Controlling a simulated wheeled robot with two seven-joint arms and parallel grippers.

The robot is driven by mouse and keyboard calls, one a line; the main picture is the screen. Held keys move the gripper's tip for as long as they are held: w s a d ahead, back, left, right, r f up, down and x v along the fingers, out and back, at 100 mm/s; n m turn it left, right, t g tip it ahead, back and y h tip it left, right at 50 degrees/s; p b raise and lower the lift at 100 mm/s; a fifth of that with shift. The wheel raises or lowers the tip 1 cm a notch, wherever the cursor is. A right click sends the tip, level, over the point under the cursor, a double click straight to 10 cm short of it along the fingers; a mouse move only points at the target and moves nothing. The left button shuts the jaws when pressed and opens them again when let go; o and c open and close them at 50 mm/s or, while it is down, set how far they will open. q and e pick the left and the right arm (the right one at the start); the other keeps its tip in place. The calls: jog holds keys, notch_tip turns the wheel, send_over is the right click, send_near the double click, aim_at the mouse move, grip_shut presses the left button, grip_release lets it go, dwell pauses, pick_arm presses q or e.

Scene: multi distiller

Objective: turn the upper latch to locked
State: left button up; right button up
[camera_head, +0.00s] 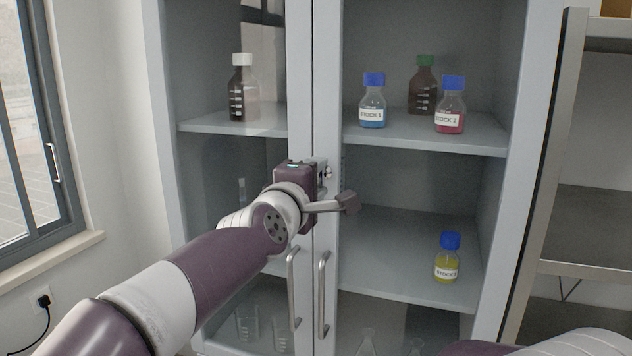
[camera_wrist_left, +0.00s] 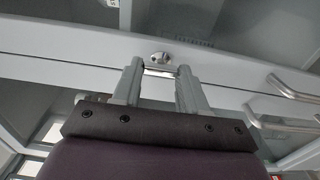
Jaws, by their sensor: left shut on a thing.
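The upper latch (camera_head: 328,172) is a small metal fitting where the two glass cabinet doors meet, just below the upper shelf. In the left wrist view the latch (camera_wrist_left: 159,60) shows a round metal knob and a light bar below it, between the fingertips. My left gripper (camera_head: 321,176) is at the latch and hides much of it in the head view. In the wrist view the left gripper (camera_wrist_left: 158,76) is shut on the latch, one finger on each side. The latch's exact turn is hard to tell. My right gripper is out of view.
Two vertical door handles, left (camera_head: 294,288) and right (camera_head: 322,293), stand below my gripper. Bottles, such as the blue one (camera_head: 373,102) and the yellow one (camera_head: 446,262), stand behind the glass. An open metal shelf (camera_head: 585,240) is at the right.

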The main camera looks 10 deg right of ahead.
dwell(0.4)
pick_arm(q)
jog(key=o, duration=1.1)
jog(key=shift+c, duration=0.2)
jog(key=shift+a, duration=0.1)
jog(key=b+v, duration=0.2)
jog(key=v, duration=1)
jog(key=shift+s+a, duration=0.2)
jog(key=shift+s, duration=0.05)
